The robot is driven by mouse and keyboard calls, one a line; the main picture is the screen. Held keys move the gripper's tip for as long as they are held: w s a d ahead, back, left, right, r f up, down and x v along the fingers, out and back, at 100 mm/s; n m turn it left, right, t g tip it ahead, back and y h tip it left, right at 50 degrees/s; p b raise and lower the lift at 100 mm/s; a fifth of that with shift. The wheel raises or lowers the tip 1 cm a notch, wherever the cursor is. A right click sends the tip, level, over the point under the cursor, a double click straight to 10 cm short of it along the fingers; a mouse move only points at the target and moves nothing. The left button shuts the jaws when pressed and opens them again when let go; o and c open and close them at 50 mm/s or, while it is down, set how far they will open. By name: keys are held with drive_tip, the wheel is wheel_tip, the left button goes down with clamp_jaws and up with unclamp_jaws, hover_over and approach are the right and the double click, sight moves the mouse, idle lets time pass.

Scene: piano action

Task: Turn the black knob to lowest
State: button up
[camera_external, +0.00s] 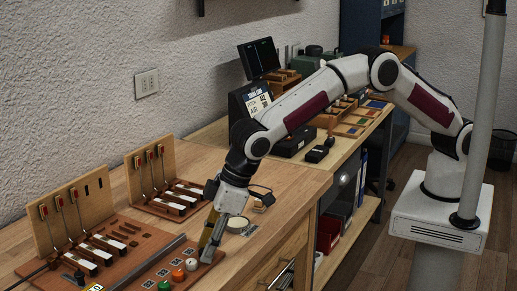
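A white knob (191,264), an orange knob (178,274) and a green knob (164,286) show in that row, left of my fingertips. I cannot make out a black knob; my fingers cover the spot beyond the white knob. The fingers look close together, but I cannot tell whether they are shut or hold anything.
Two upright wooden boards with red-tipped hammers and keys, one nearer (88,205) and one farther (152,160), stand along the wall. A metal rail (150,262) runs behind the knobs.

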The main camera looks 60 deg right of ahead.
clamp_jaws()
drive_tip(key=shift+w+d+n, duration=0.1)
drive_tip(key=shift+n, duration=0.6)
drive_tip(key=shift+w+n+g+y, duration=0.1)
drive_tip(key=shift+n+g+y, duration=0.25)
drive_tip(key=shift+n, duration=0.65)
drive_tip(key=shift+n+g+y, duration=0.15)
drive_tip(key=shift+n+g, duration=0.4)
drive_tip(key=shift+n, duration=0.45)
drive_tip(key=shift+w+d+n+g, duration=0.1)
drive_tip(key=shift+n+g, duration=0.4)
drive_tip(key=shift+n, duration=0.8)
drive_tip(key=shift+w+n+g, duration=0.1)
drive_tip(key=shift+n+g, duration=0.4)
drive_tip(key=shift+n, duration=0.8)
